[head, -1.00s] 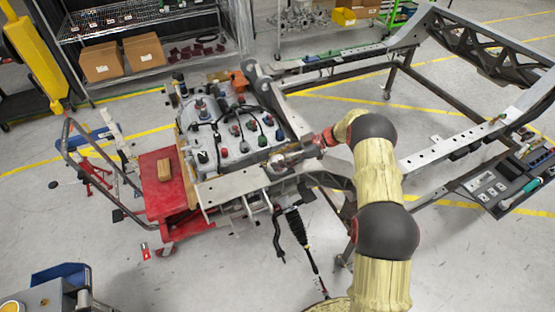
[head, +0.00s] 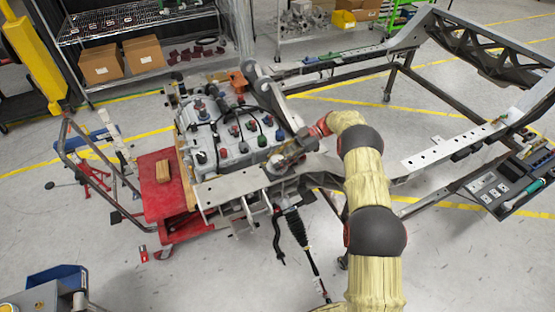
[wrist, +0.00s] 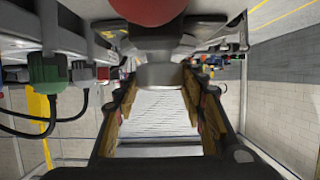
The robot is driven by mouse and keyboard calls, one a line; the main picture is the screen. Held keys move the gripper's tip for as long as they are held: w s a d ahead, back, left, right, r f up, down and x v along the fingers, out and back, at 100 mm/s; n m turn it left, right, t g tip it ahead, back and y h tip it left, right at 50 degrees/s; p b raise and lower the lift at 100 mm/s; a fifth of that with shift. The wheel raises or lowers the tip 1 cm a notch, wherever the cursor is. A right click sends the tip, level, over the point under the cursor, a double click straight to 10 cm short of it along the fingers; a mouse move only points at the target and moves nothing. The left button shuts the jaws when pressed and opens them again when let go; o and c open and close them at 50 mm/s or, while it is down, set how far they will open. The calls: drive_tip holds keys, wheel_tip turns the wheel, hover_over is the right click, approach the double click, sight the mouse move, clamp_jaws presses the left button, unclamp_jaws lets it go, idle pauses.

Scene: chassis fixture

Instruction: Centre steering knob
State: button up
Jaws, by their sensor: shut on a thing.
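In the wrist view my gripper (wrist: 161,88) has its two fingers on either side of a grey, round-bodied piece (wrist: 165,74), apparently the steering knob. A red rounded part (wrist: 146,9) shows above it at the top edge; I cannot tell whether it belongs to the same piece. In the head view my gripper (head: 283,160) is at the right front edge of the grey powertrain unit (head: 207,158), above the chassis crossmember. The held piece is mostly hidden there by the gripper, so its centring cannot be judged.
Coloured connectors and black cables top the unit; a green connector (wrist: 47,76) is left of my fingers. A red cart (head: 158,205) bears a small brown block (head: 163,171). The chassis rail (head: 450,147) runs right. A black-booted rod (head: 297,227) hangs below. A tool tray (head: 505,185) stands far right.

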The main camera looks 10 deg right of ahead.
drive_tip(key=o, duration=1.2)
drive_tip(key=v, duration=1.2)
